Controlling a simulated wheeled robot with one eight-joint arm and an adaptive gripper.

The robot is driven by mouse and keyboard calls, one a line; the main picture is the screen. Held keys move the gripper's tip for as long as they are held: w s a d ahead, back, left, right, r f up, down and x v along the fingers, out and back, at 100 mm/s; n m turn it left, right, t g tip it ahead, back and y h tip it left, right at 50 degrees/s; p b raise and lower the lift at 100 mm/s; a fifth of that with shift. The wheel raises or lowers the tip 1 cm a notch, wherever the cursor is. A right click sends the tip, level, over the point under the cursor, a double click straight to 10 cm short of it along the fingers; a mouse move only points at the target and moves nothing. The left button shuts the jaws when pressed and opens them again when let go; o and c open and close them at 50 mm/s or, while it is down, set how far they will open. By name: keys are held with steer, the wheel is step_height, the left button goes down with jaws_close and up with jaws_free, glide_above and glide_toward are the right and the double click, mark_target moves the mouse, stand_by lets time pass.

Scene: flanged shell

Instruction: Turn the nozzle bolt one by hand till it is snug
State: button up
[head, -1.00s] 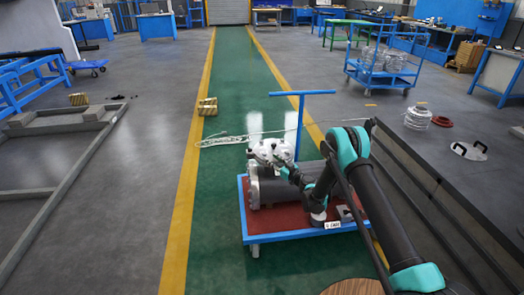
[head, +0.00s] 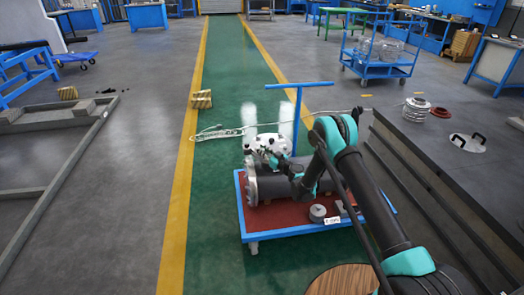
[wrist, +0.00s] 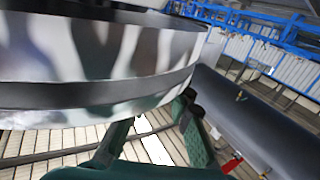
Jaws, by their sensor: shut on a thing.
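A grey cylindrical shell (head: 275,188) lies on a low cart. A pale flange with dark holes (head: 268,145) stands above its left end. My gripper (head: 290,170) is at the shell, just right of and below this flange, small and partly hidden by my arm. In the wrist view a large shiny metal rim (wrist: 90,70) fills the upper left. The green fingers of my gripper (wrist: 158,122) reach up to its lower edge. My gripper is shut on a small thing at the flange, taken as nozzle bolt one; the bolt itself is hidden.
The cart (head: 243,222) has a blue frame and red top. A round grey part (head: 317,213) lies on it. A dark bench (head: 455,180) with a ring stack (head: 416,108) stands right. A pale cable (head: 215,132) lies on the floor behind.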

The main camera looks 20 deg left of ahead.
steer(key=shift+s, duration=0.1)
jaws_close()
steer(key=shift+a+m+t+h, duration=0.1)
steer(key=shift+m+t+h, duration=0.55)
steer(key=shift+t, duration=0.25)
steer(key=m+t+h, duration=0.4)
steer(key=shift+h, duration=0.35)
steer(key=m+t+h, duration=0.1)
steer(key=m+h, duration=0.2)
steer(key=h, duration=0.1)
steer(key=m+t+h, duration=0.2)
steer(key=m+h, duration=0.1)
steer(key=h, duration=0.1)
steer(key=shift+h, duration=0.4)
steer(key=shift+m+h, duration=0.35)
steer(key=shift+h, duration=0.15)
steer(key=o, duration=0.9)
jaws_free()
